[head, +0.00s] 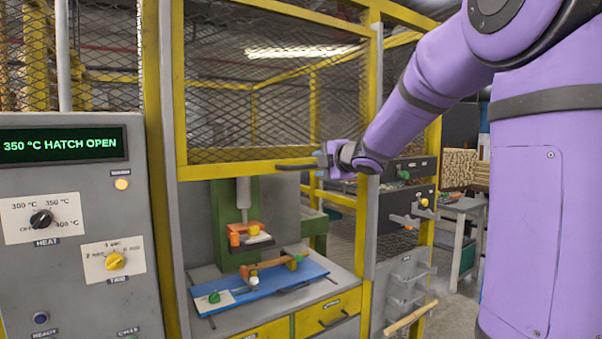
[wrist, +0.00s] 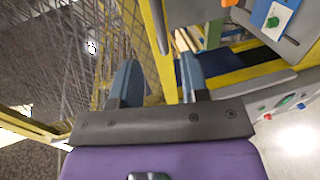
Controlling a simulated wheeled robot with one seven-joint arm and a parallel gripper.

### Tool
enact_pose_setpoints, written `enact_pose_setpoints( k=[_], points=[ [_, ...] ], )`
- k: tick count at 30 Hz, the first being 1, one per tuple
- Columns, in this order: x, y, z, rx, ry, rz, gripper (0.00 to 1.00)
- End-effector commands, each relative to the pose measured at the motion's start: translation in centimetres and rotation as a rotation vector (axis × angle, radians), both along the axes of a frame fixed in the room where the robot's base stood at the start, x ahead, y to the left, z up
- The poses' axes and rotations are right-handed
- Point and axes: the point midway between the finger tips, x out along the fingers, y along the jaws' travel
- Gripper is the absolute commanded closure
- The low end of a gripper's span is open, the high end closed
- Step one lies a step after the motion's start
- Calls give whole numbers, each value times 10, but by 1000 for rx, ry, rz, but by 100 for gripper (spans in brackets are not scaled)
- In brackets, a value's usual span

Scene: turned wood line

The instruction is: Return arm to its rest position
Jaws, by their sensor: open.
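My purple arm reaches in from the upper right of the head view, bent down and left. My gripper (head: 322,160) is at the lower frame of the raised yellow mesh hatch (head: 225,170), by the right end of its dark handle (head: 296,167). In the wrist view my gripper (wrist: 158,80) has two blue-grey fingers standing apart with nothing held between them. The dark handle (wrist: 153,25) shows just beyond the fingertips; I cannot tell whether they touch it.
The control panel (head: 75,215) at left reads "350 °C HATCH OPEN". Below the hatch, a blue plate (head: 260,290) holds a wooden piece (head: 270,263) under a press (head: 245,235). A yellow post (head: 370,230) and a grey rack (head: 408,285) stand close on the right.

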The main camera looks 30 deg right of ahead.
Motion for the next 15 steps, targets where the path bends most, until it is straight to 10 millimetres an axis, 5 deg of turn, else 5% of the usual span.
enact_pose_setpoints(
  k=[8, 15],
  points=[
    [-3, 2, 2, 16, 0, -17, 59],
    [-47, 20, 12, 239, 34, -231, 59]
  ],
)
